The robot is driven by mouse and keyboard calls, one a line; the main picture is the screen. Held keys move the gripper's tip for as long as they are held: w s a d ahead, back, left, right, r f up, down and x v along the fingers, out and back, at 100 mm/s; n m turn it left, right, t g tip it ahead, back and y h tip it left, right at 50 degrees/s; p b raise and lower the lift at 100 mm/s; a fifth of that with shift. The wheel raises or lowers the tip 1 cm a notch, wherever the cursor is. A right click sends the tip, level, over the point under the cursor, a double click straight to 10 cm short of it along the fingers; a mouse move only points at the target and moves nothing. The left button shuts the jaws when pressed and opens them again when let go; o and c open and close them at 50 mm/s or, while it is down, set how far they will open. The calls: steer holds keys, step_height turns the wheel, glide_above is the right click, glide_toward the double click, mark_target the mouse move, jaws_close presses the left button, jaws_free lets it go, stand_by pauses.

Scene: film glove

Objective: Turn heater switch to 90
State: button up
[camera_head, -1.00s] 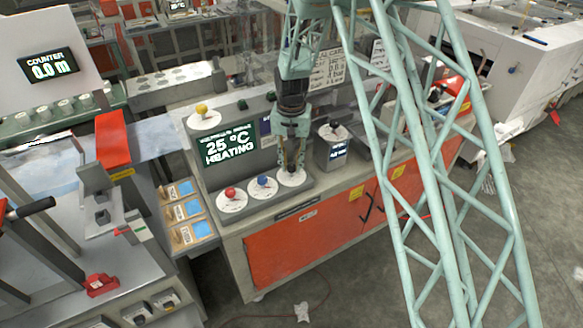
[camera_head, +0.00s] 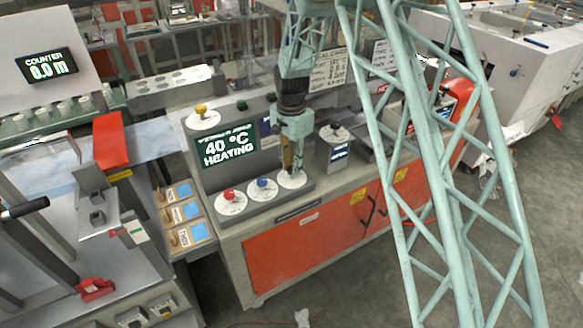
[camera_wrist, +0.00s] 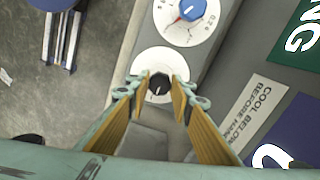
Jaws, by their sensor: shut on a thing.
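The heater switch is a dark round knob (camera_wrist: 160,84) on a white dial plate (camera_wrist: 150,60), seen in the wrist view. My gripper (camera_wrist: 160,92) has its two yellow fingertips on either side of the knob and is shut on it. In the head view my gripper (camera_head: 291,168) reaches down onto the rightmost dial (camera_head: 292,181) of the front row, and it hides the knob there. The green-black display (camera_head: 225,148) above the dials reads 40 °C HEATING.
A red knob (camera_head: 229,195) and a blue knob (camera_head: 262,184) sit on white dials left of my gripper. A yellow knob (camera_head: 200,109) is at the panel's upper left. A grey box with a dark knob (camera_head: 337,130) stands close on the right.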

stand_by(0.3)
steer(key=o, duration=0.9)
steer(key=shift+r, duration=0.1)
step_height(320, 180, up, 12)
steer(key=shift+f, duration=0.1)
stand_by(0.6)
stand_by(0.3)
